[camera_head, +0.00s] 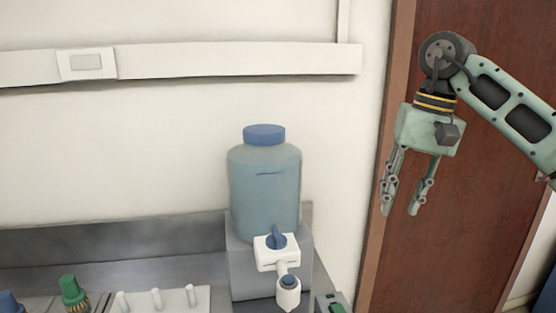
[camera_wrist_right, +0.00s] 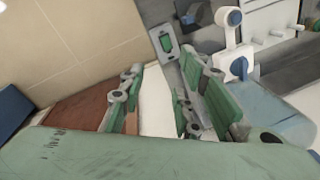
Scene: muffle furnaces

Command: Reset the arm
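My right gripper (camera_head: 403,198) hangs in the air at the right of the head view, in front of the brown door. Its fingers point down and stand apart, with nothing between them. In the right wrist view the two fingers of this gripper (camera_wrist_right: 155,105) are also spread, with bare wall and floor beyond. The right arm comes in from the right edge. My left gripper shows in neither view.
A blue-capped water jug (camera_head: 264,190) with a white tap (camera_head: 277,252) stands on a grey block left of the gripper. A green-capped bottle (camera_head: 74,293) and a white peg rack (camera_head: 158,299) are at the lower left. The brown door (camera_head: 480,190) is behind the arm.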

